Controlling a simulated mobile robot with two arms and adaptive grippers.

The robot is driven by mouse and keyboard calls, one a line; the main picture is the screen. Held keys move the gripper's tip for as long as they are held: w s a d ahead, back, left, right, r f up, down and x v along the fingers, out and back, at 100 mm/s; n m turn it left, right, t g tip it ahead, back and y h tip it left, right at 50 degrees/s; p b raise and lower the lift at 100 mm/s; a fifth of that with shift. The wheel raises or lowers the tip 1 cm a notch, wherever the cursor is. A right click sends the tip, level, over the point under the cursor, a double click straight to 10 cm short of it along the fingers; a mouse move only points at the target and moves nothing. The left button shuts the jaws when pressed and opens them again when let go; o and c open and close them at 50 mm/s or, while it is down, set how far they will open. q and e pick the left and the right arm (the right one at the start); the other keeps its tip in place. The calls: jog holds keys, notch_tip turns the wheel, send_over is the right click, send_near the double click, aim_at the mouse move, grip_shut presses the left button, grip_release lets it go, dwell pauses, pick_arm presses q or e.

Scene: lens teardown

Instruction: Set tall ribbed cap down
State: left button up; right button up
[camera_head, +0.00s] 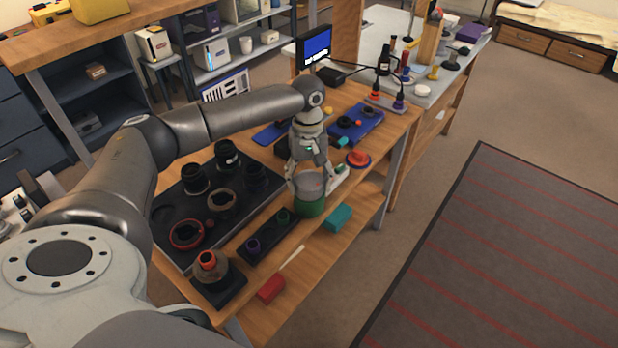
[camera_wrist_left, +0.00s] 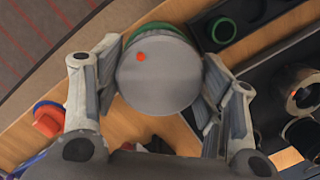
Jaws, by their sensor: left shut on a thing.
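The tall ribbed cap (camera_head: 310,199) looks green with a pale grey top. It is upright at the front edge of the wooden workbench, right of the small black tray. In the left wrist view its round grey top (camera_wrist_left: 158,78) carries a small orange-red dot, and a green rim shows behind it. My left gripper (camera_head: 308,186) is above the cap, shut on it, with a finger on each side. It also shows in the left wrist view (camera_wrist_left: 157,85). The cap's base is partly hidden, so I cannot tell whether it touches the bench. My right gripper is not in view.
A large black tray (camera_head: 165,222) with several dark rings and lens parts lies left of the cap. A narrow black tray (camera_head: 262,244) sits beside it. A red round part (camera_head: 358,158) and a blue tray (camera_head: 368,125) lie behind. A teal box (camera_head: 338,218) is on the lower shelf.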

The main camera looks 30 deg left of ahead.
aim_at(308, 174)
pick_arm(q)
jog(key=o, duration=1)
jog(key=r, duration=0.4)
jog(key=w+r+b, duration=0.1)
jog(key=r, duration=0.3)
jog(key=a+r, duration=0.1)
jog(key=r, duration=0.3)
jog(key=shift+w, duration=0.2)
